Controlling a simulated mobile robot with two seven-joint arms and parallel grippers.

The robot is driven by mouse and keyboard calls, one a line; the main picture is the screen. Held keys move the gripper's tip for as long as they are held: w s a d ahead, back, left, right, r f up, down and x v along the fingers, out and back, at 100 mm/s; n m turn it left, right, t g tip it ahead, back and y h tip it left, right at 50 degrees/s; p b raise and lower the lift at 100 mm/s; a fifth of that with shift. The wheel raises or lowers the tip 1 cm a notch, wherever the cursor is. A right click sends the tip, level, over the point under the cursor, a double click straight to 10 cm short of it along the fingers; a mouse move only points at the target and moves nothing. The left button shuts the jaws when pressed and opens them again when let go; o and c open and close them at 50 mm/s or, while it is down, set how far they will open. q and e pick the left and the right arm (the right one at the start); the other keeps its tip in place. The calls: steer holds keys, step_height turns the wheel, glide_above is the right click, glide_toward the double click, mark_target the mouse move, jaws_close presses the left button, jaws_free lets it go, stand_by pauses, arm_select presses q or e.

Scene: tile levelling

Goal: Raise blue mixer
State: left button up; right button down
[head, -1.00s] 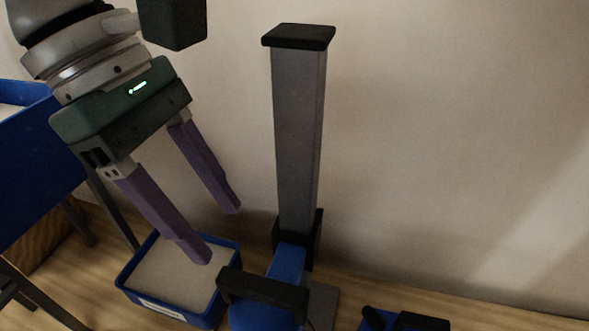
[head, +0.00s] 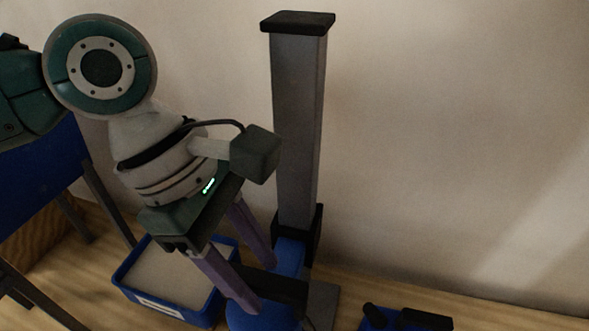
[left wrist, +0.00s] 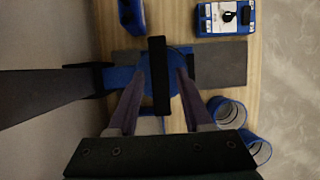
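The blue mixer (head: 289,255) is mounted low on a tall grey column (head: 298,140) with a black cap. It also shows in the left wrist view (left wrist: 178,88). A black bar handle (head: 287,288) crosses the mixer and shows in the left wrist view (left wrist: 159,100). My left gripper (head: 262,288) is open, its purple fingers pointing down at the mixer. In the left wrist view the fingers (left wrist: 160,78) lie on either side of the handle, with visible gaps. Part of the mixer is hidden behind my gripper. My right gripper is in neither view.
A blue tray (head: 124,277) with pale filling stands left of the mixer. A blue and black item (head: 425,320) lies at the lower right. The left wrist view shows blue-rimmed cups (left wrist: 228,110) and a blue case (left wrist: 200,30). A plain wall stands behind the column.

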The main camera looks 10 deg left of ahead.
arm_select(q)
jaws_close()
steer(key=shift+r, duration=0.1)
stand_by(1.1)
